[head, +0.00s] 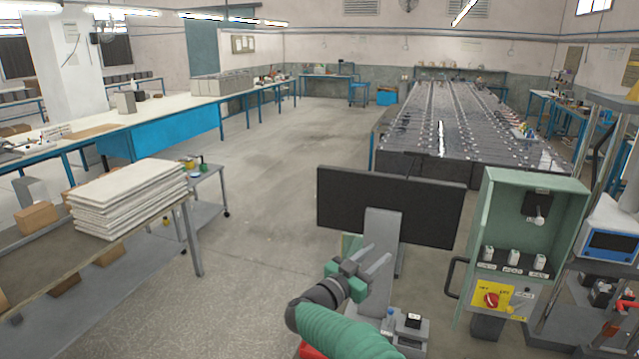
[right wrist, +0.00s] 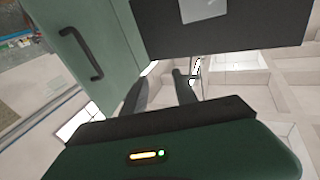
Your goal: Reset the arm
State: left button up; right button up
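My right gripper (head: 379,254) is in the lower middle of the head view, in front of the grey stand of a black monitor (head: 335,203). Its two fingers are apart with nothing between them. In the right wrist view the fingers (right wrist: 163,75) also stand apart and empty. The green control box (head: 480,225) is to the right of the gripper, with a red knob (head: 491,300) on a yellow plate and several small switches. Its green side and black handle show in the wrist view (right wrist: 85,40). My left gripper is not in view.
A table with stacked white boards (head: 130,195) stands at the left. Long rows of dark batteries (head: 450,120) fill the back right. A small grey device (head: 411,325) is below the gripper. The floor (head: 265,190) between left tables and monitor is clear.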

jog(key=s+a+f+n+t+y, duration=0.2)
jog(key=s+a+f+n+y, duration=0.25)
jog(key=n+y, duration=0.7)
jog(key=s+d+f+g+y, duration=0.1)
jog(key=s+f+g, duration=0.3)
jog(key=s, duration=0.7)
jog(key=s+d+f+g+y+b, duration=0.1)
jog(key=s+d+f+g, duration=0.2)
jog(key=s+f, duration=0.4)
jog(key=s+d+f+g+y, duration=0.1)
jog(key=s+d+f+g, duration=0.2)
jog(key=s, duration=1.4)
notch_tip(320, 180, down, 3)
jog(key=shift+s+f+m+g+b, duration=0.1)
jog(key=shift+s+m+g+b, duration=0.25)
jog(key=shift+g, duration=0.55)
jog(key=shift+w+d, duration=0.1)
jog(key=shift+w, duration=0.1)
